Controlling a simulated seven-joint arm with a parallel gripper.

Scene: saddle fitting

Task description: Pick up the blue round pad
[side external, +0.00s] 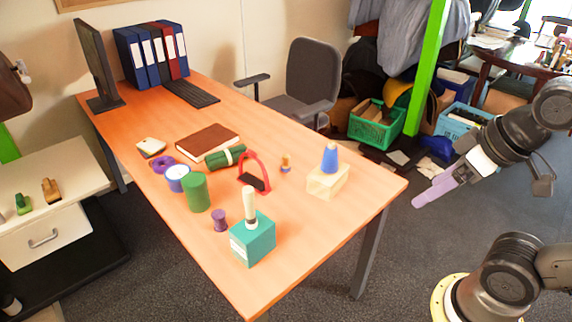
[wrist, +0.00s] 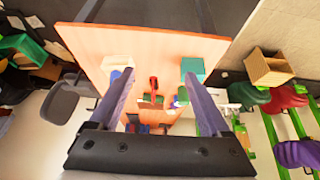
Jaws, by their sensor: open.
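No flat blue pad can be made out clearly. A blue, rounded, tapered piece (side external: 330,158) stands on a pale wooden block (side external: 327,182) near the table's right edge. A blue-and-white round piece (side external: 177,179) stands farther left, beside a green cylinder (side external: 196,193); I cannot tell whether either is the pad. My gripper (side external: 434,192) is off the table's right side, apart from everything on it. In the wrist view my gripper (wrist: 158,75) has its two fingers wide apart with nothing held. The left finger partly hides the blue piece (wrist: 115,75) by the block.
On the orange table (side external: 300,255) are a teal block (side external: 252,243) with a pale peg, a red arch (side external: 262,170), a purple spool (side external: 220,220), a purple ring (side external: 161,163), a brown book (side external: 207,142) and a green roll (side external: 226,156). The table's right front corner is bare.

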